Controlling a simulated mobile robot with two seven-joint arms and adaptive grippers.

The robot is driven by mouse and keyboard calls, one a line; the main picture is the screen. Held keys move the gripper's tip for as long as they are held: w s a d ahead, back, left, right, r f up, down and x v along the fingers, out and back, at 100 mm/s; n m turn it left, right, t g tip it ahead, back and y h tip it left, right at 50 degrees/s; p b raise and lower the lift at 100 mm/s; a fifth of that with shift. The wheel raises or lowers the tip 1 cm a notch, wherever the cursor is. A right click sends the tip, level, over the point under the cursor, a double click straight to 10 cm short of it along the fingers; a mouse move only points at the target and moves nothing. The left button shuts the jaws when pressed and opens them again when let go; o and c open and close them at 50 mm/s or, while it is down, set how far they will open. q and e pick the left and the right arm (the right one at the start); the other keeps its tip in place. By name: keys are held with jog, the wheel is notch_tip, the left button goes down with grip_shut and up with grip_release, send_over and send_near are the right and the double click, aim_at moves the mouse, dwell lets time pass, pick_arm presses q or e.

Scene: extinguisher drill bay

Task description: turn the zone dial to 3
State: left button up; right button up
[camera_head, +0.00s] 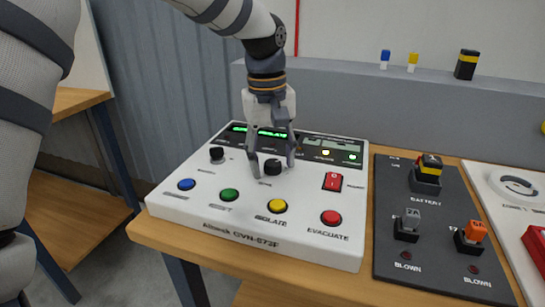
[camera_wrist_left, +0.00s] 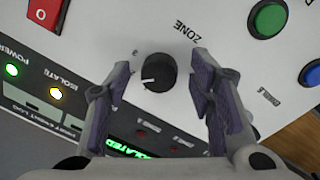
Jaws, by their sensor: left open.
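The zone dial (camera_head: 272,167) is a small black knob on the white control panel (camera_head: 180,208). In the left wrist view the dial (camera_wrist_left: 158,72) has a white pointer line toward the picture's left; a small numeral beside it is too small to read surely. "ZONE" is printed near it. My left gripper (camera_head: 271,158) points down over the panel, its fingers open on either side of the dial. In the left wrist view the fingers (camera_wrist_left: 163,72) show gaps to the knob. My right gripper is not in view.
A second black knob (camera_head: 217,154) is left of the dial. Blue, green, yellow and red buttons (camera_head: 331,217) line the panel's front, with a red rocker switch (camera_head: 333,181) to the right. A dark battery and fuse board (camera_head: 388,258) lies beside the panel.

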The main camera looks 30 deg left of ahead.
pick_arm(q)
jog(key=c, duration=1.2)
jog(key=shift+o, duration=0.2)
jog(key=shift+m, duration=0.3)
jog(key=shift+m+p, duration=0.3)
jog(key=shift+m, duration=0.2)
jog(key=m, duration=0.2)
jog(key=shift+m, duration=0.3)
jog(key=shift+a+m+g, duration=0.1)
jog(key=shift+m+g, duration=0.2)
jog(key=shift+m, duration=2.2)
jog(key=o, duration=1.2)
jog(key=shift+f, duration=0.1)
jog(key=shift+c, duration=0.2)
